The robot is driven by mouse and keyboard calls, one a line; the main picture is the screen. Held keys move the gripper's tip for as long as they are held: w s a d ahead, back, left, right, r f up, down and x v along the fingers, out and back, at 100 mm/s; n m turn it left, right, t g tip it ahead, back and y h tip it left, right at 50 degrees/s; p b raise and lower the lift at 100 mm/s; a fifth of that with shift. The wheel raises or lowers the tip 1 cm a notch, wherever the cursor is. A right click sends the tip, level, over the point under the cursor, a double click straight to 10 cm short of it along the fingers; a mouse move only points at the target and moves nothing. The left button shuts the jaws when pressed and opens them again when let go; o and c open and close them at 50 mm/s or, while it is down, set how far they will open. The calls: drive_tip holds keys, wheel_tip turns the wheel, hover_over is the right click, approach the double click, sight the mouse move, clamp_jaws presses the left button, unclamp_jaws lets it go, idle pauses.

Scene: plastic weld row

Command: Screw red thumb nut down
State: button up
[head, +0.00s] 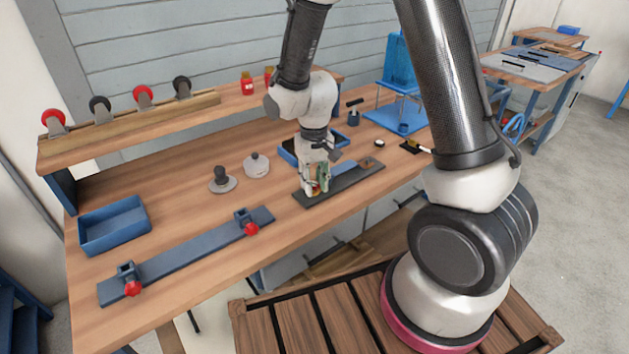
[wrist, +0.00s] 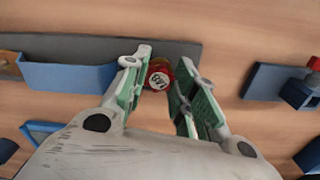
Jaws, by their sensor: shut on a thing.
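A red thumb nut (wrist: 160,78) with a pale, dark-marked top sits between the fingers of my gripper (wrist: 166,62) in the wrist view. The green-padded fingers are shut on it, one on each side. The nut is at the near edge of a dark grey plate (wrist: 85,45). In the head view my gripper (head: 316,186) points down at the near left end of that dark plate (head: 365,174). Only a little red shows there between the fingers. The nut's underside and thread are hidden.
A blue bar fixture (head: 190,256) with red knobs lies at the left front of the bench. A blue stand (head: 398,115) is at the back right.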

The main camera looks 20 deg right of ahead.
sight(314, 186)
drive_tip(key=m, duration=0.3)
drive_tip(key=shift+w+m, duration=0.1)
drive_tip(key=shift+m, duration=0.2)
drive_tip(key=o, duration=0.6)
drive_tip(key=shift+m, duration=0.7)
drive_tip(key=o, duration=0.5)
drive_tip(key=shift+o, duration=0.2)
drive_tip(key=o, duration=0.4)
drive_tip(key=shift+r, duration=0.1)
drive_tip(key=shift+r, duration=3.4)
